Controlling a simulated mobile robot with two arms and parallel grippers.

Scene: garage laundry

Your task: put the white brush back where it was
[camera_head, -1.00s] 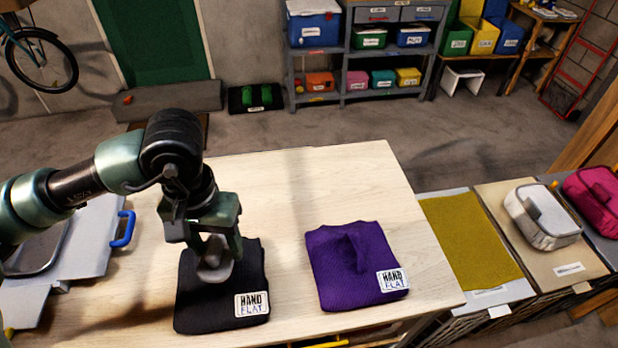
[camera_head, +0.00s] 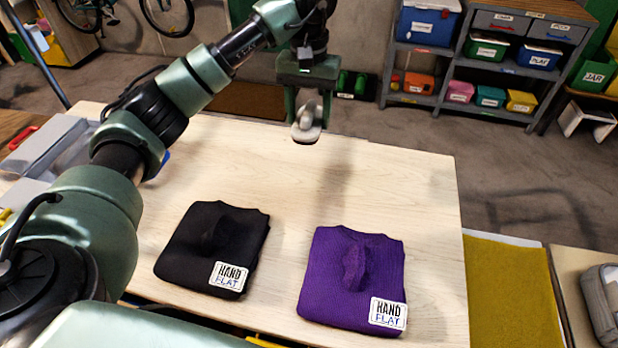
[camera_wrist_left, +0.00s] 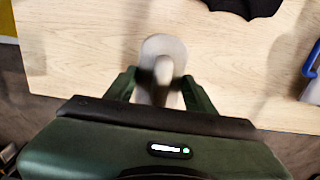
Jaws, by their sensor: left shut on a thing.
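The white brush (camera_head: 307,127) is held by my left gripper (camera_head: 307,112) over the far edge of the wooden table. In the left wrist view the pale brush (camera_wrist_left: 163,62) sits between the two fingers of my left gripper (camera_wrist_left: 160,88), which are shut on its handle. The brush appears raised above the table top (camera_head: 400,190). My right gripper is not in view.
A folded black garment (camera_head: 225,240) and a folded purple garment (camera_head: 340,285), each with a "HAND FLAT" label, lie on the table. A yellow-green mat (camera_head: 510,290) lies to the right. Shelves with coloured bins (camera_head: 478,75) stand behind. The table's middle is clear.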

